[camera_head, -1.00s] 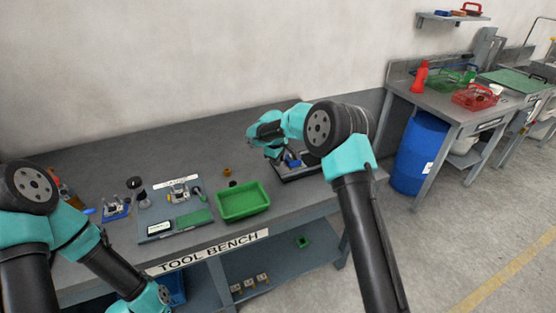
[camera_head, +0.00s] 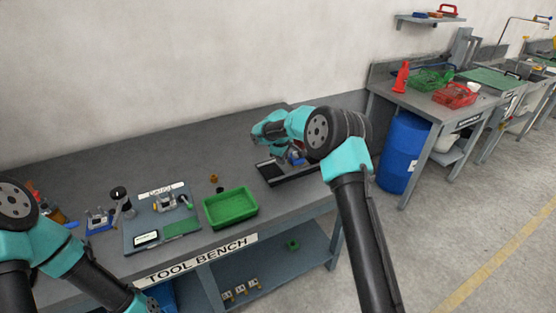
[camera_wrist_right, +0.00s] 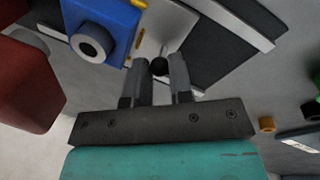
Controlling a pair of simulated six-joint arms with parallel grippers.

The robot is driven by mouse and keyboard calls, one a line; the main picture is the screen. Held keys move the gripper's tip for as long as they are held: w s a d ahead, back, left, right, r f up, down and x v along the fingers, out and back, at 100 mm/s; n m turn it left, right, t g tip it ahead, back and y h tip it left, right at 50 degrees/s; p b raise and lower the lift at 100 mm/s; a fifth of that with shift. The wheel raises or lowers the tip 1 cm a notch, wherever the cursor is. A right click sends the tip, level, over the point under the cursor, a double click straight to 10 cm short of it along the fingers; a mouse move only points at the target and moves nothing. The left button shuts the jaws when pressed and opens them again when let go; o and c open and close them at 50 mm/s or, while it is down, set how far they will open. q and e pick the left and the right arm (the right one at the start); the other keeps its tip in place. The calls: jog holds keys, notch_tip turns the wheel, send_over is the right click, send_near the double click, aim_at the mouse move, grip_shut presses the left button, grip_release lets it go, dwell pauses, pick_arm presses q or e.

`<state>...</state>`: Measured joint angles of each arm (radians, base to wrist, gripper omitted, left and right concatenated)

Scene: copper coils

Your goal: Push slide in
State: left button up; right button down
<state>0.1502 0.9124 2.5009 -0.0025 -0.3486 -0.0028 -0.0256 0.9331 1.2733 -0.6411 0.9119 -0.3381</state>
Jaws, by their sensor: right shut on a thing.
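The slide fixture has a long dark base (camera_head: 271,174) at the right end of the bench. A blue block (camera_head: 297,154) stands on it, partly hidden by my right arm. The right wrist view shows the blue block (camera_wrist_right: 104,28) with a round grey boss and a dark, light-edged rail (camera_wrist_right: 235,25). My right gripper (camera_wrist_right: 160,72) is shut on a small black knob (camera_wrist_right: 159,65) beside the blue block. In the head view my right fingers are mostly hidden by the arm. My left arm reaches down at the lower left, and its fingers are out of frame.
A green tray (camera_head: 231,220) stands left of the slide fixture. Further left is a grey board (camera_head: 129,232) with small parts. A small orange-brown piece (camera_head: 213,178) lies behind the tray. A dark red object (camera_wrist_right: 25,85) is close at the left in the wrist view.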

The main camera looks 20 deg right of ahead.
jog(key=c, duration=1.3)
grip_release()
jog(key=shift+r, duration=0.15)
notch_tip(320, 180, up, 17)
jog(key=s+a, duration=0.2)
jog(key=shift+s+a, duration=0.15)
jog(key=shift+a, duration=0.15)
